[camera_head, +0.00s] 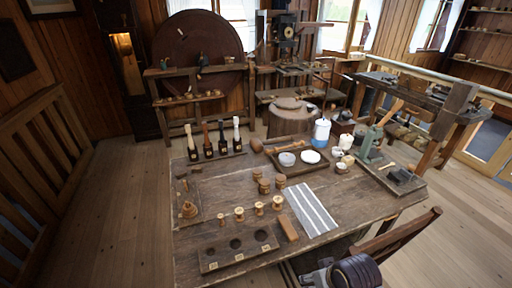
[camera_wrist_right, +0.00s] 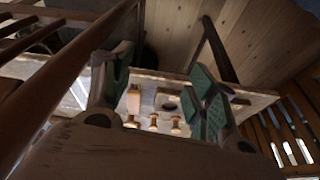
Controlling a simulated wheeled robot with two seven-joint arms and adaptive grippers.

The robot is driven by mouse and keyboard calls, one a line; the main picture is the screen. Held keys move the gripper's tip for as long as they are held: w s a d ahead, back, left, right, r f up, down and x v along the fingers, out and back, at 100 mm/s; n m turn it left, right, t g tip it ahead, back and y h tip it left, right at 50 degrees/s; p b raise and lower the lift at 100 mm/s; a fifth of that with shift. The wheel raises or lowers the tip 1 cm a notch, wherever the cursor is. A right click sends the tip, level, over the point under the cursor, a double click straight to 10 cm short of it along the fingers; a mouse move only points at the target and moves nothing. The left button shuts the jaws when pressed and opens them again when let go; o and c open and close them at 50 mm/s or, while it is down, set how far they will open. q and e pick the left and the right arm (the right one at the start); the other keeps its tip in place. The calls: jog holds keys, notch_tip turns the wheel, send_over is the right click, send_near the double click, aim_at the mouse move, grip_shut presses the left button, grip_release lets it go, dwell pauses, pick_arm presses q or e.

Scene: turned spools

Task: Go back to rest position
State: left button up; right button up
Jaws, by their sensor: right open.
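In the head view, several small turned wooden spools (camera_head: 239,214) stand upright in a row on the workbench (camera_head: 185,262). They stand behind a dark board with round holes (camera_head: 238,249). My right arm shows at the bottom edge, in front of the bench and beside a chair; its fingers cannot be made out there. In the right wrist view, my right gripper (camera_wrist_right: 160,72) has its two green-padded fingers wide apart with nothing held. A few spools (camera_wrist_right: 153,122) and a wooden block (camera_wrist_right: 134,99) show beyond the fingers, apart from them. My left gripper is not in view.
A wooden chair (camera_head: 400,236) stands close to my right arm. The bench also holds a striped cloth (camera_head: 310,209), a wooden block, dark bottles (camera_head: 208,141), a tray with bowls (camera_head: 300,168) and a green tool (camera_head: 370,146). Floor at left is clear.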

jog(key=s+d+h, duration=0.1)
jog(key=s+d, duration=0.2)
jog(key=d, duration=0.1)
notch_tip(320, 180, down, 33)
jog(key=s+g, duration=0.2)
jog(key=s+d+f, duration=0.2)
jog(key=s+f, duration=0.8)
jog(key=s, duration=0.1)
jog(key=s+d+f, duration=0.2)
jog(key=s+f, duration=0.8)
jog(key=s, duration=0.1)
jog(key=shift+s+d+f+g, duration=0.15)
jog(key=shift+s+d+g, duration=0.1)
jog(key=shift+s+g, duration=0.15)
